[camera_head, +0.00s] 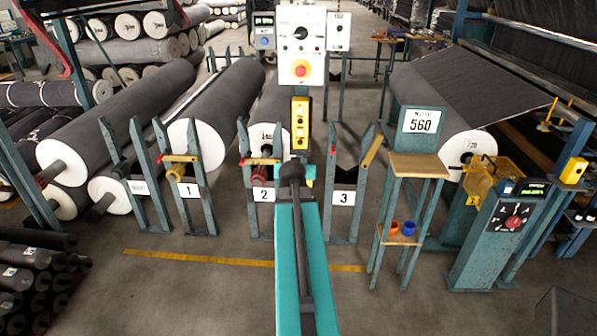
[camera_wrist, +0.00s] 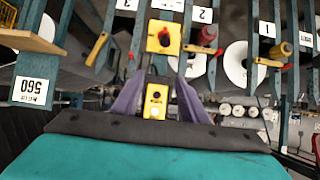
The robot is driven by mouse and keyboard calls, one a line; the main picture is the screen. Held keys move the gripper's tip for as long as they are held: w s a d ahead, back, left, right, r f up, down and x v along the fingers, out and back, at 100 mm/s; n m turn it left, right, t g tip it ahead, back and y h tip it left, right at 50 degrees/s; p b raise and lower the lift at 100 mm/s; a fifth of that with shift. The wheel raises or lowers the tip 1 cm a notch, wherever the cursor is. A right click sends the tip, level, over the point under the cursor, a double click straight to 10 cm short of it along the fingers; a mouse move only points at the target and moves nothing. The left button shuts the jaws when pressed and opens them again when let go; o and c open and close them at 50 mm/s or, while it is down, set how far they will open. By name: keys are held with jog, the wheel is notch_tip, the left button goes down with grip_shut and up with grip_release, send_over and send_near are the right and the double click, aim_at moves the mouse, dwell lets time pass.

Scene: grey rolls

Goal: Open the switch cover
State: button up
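An amber, see-through box-like cover (camera_head: 480,182) is at the right in the head view, at the upper left of a grey-green switch console (camera_head: 487,243). The console's dark panel bears a red knob (camera_head: 513,222). I cannot tell how the cover is hinged or whether it is closed; the knob's face shows. My gripper (camera_head: 293,172) is at the middle of the head view, well left of the console. In the wrist view its two purple fingers (camera_wrist: 158,100) are spread with nothing held between them.
A stand with wooden shelves and a 560 sign (camera_head: 420,122) is between my gripper and the console. A yellow button box (camera_head: 300,123) hangs behind my gripper. Numbered roll racks and grey rolls (camera_head: 225,105) fill the left. Floor in front of the console is clear.

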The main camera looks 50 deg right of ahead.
jog(key=shift+a+f, duration=0.1)
jog(key=c, duration=0.5)
jog(key=shift+n+y, duration=0.5)
jog(key=shift+y, duration=0.3)
jog(key=w+a+f, duration=0.1)
jog(key=f, duration=0.1)
jog(key=w+a+f, duration=0.1)
jog(key=a+f, duration=0.1)
jog(key=w+a+f, duration=0.1)
jog(key=a+f, duration=0.1)
jog(key=shift+f, duration=0.25)
grip_shut()
jog(key=w+a+f+n+g+y, duration=0.1)
jog(key=a+f+n+g+y, duration=0.35)
jog(key=a+f, duration=2.15)
jog(key=s+a+f+n+g+y, duration=0.1)
jog(key=s+a+f+n+g, duration=0.1)
jog(key=s+a+f, duration=0.3)
jog(key=s+a+f+n+g+y, duration=0.1)
jog(key=s+a+f, duration=0.5)
jog(key=s+a, duration=0.6)
jog(key=s+a+f+n+g+y+b, duration=0.1)
jog(key=s+a+f+n+g+y, duration=0.1)
jog(key=s+a, duration=0.6)
jog(key=a+f+n+g, duration=0.1)
jog(key=a+f+g, duration=0.1)
jog(key=a+f, duration=0.1)
jog(key=shift+s+a+f, duration=0.2)
jog(key=shift+s+a, duration=0.2)
jog(key=shift+a, duration=0.3)
